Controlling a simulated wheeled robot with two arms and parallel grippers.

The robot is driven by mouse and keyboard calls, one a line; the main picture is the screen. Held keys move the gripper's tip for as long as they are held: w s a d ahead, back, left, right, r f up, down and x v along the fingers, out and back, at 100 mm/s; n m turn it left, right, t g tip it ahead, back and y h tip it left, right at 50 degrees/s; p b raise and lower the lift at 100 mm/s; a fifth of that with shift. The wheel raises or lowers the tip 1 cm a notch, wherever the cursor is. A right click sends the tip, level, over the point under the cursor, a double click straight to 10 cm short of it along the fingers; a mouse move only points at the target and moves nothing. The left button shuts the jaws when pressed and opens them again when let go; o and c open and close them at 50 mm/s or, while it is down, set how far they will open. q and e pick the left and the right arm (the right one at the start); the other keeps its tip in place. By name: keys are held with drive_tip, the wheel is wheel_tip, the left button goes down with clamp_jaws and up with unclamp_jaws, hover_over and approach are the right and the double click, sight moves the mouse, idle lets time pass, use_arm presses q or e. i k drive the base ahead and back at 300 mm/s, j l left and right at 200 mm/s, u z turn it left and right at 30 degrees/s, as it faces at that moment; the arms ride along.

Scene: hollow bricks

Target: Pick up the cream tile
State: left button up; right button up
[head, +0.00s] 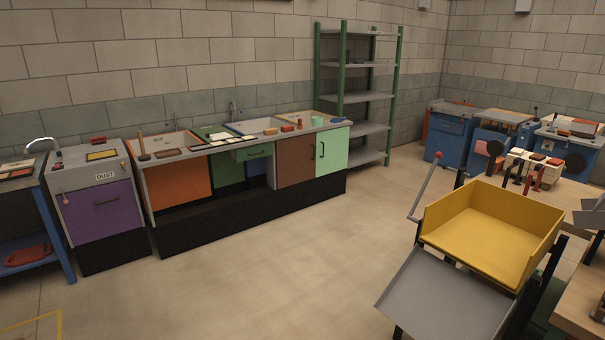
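Several small pale cream pieces (221,137) lie on the long counter (300,139) between the sinks, in the head view. They are small and far off, so I cannot tell which one is the cream tile. Neither of my grippers shows in this view.
The counter stands along the back wall, with red and dark pieces (288,128) on top. A green shelf rack (368,129) stands right of it. A yellow tray (490,232) with a grey chute (445,292) fills the right foreground. The middle floor is clear.

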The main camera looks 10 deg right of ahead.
sight(516, 151)
drive_tip(key=i+j+u, duration=0.1)
drive_tip(key=i, duration=0.25)
drive_tip(key=i+j+u, duration=0.1)
drive_tip(key=i+j, duration=0.15)
drive_tip(key=i, duration=0.15)
drive_tip(key=i+j, duration=0.1)
drive_tip(key=i, duration=0.25)
drive_tip(key=i+l+z, duration=0.1)
drive_tip(key=i+z, duration=0.15)
drive_tip(key=i, duration=0.35)
drive_tip(key=i+z, duration=0.25)
drive_tip(key=i, duration=0.4)
drive_tip(key=i+j+z, duration=0.25)
drive_tip(key=i, duration=0.35)
